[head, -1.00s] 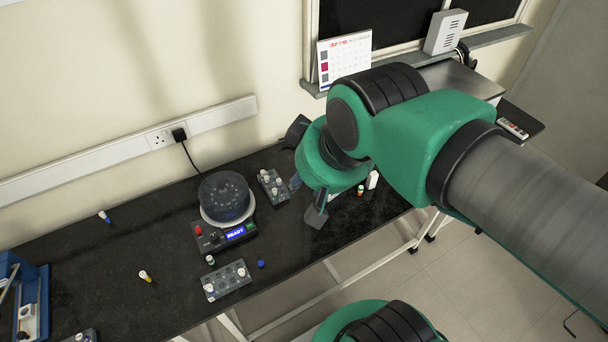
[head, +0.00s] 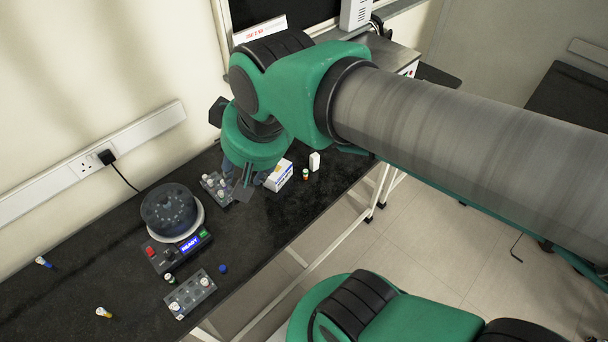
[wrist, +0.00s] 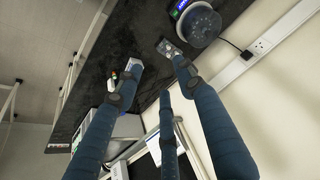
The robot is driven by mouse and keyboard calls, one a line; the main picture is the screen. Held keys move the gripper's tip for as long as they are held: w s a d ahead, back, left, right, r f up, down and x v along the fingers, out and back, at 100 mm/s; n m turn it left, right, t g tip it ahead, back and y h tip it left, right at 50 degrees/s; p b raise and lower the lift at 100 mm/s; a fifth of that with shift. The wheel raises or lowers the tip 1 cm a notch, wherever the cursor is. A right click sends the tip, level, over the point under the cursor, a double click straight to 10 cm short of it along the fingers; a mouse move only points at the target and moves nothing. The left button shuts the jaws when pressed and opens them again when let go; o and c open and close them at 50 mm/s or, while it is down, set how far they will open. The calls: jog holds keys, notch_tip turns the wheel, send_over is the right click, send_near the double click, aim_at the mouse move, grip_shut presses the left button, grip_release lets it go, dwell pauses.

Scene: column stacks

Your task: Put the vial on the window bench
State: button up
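Several small vials stand or lie on the black bench (head: 262,232), and I cannot tell which one the task means. One with a green top and orange band (head: 305,174) stands near the front edge, right of my gripper. A yellow one (head: 103,312) and a blue-capped one (head: 44,262) lie at the left. A green-capped one (head: 169,278) stands by the centrifuge. Others sit in grey racks. My gripper (head: 246,180) hangs over the bench by the rear rack (head: 216,188). Its blue fingers (wrist: 155,80) are spread, with nothing visible between them.
The round centrifuge (head: 169,212) stands left of my gripper, with a front rack (head: 190,295) and a loose blue cap (head: 223,268). A white-and-blue box (head: 280,175) and a white bottle (head: 314,161) stand right of it. Another dark surface (head: 572,105) is far right.

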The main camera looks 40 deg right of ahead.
jog(key=w+d+f+m+g, duration=0.2)
jog(key=w+d+f+m, duration=0.1)
jog(key=w+d+m, duration=0.4)
jog(key=m+y+p, duration=0.3)
jog(key=m+y, duration=0.1)
jog(key=m, duration=1.1)
send_over(306, 171)
jog(key=s+d, duration=0.3)
jog(key=d, duration=0.1)
notch_tip(306, 171, down, 27)
jog(key=shift+w+d+f+g, duration=0.15)
jog(key=shift+w+g, duration=0.05)
jog(key=shift+g, duration=0.1)
jog(key=shift+b+x, duration=1)
jog(key=shift+x, duration=3.3)
